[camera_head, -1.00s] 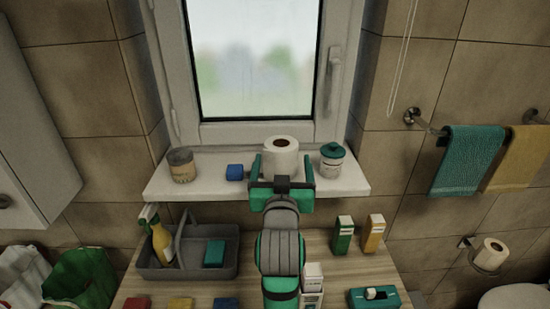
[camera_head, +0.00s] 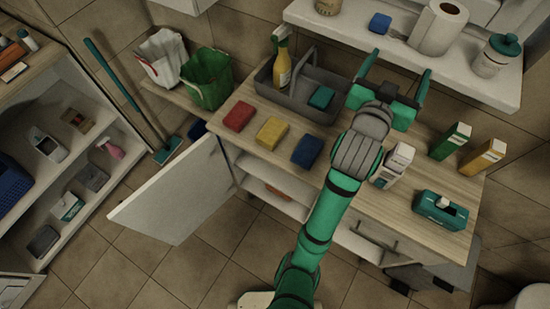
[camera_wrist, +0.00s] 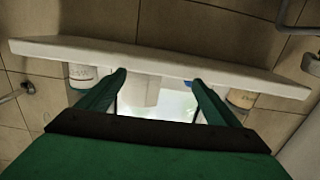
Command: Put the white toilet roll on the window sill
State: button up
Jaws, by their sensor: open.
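The white toilet roll (camera_head: 438,27) stands upright on the white window sill (camera_head: 462,68), between a blue block and a jar with a teal lid. My gripper (camera_head: 397,72) is open and empty. Its two green fingers point toward the sill and are apart from the roll, just in front of the sill's edge. In the wrist view, which looks upside down, the sill (camera_wrist: 160,62) crosses the picture as a pale band. A white shape, probably the roll (camera_wrist: 140,92), shows between the open fingers, partly cut off by the sill.
The blue block (camera_head: 380,23) and lidded jar (camera_head: 496,55) share the sill. Below, the counter (camera_head: 257,98) holds a grey caddy (camera_head: 272,87), coloured sponges, cartons and a teal box (camera_head: 440,210). A cabinet door (camera_head: 175,195) stands open at left.

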aim_at(309, 165)
jog(key=s+a+f+n+y, duration=0.1)
jog(key=s+a+f, duration=0.2)
jog(key=a+f, duration=0.2)
jog(key=s+a+f+n+y, duration=0.1)
jog(key=s+a+f+y, duration=0.1)
jog(key=a+f, duration=0.4)
jog(key=s+a+f+n+y, duration=0.1)
jog(key=s+a+f, duration=0.4)
jog(key=f, duration=0.6)
jog(key=shift+a+f+n+t+y, duration=0.3)
jog(key=shift+a+t+y, duration=0.1)
jog(key=shift+a+y, duration=0.25)
jog(key=s+a+f+n+y, duration=0.1)
jog(key=s+a, duration=0.4)
jog(key=s, duration=0.7)
jog(key=s+a+f+n+y, duration=0.1)
jog(key=s+a+f+y, duration=0.2)
jog(key=s, duration=0.9)
jog(key=a+f, duration=0.1)
jog(key=a, duration=0.1)
jog(key=shift+s+a+f+n, duration=0.15)
jog(key=shift+a+f+n, duration=0.05)
jog(key=shift+a+n, duration=0.15)
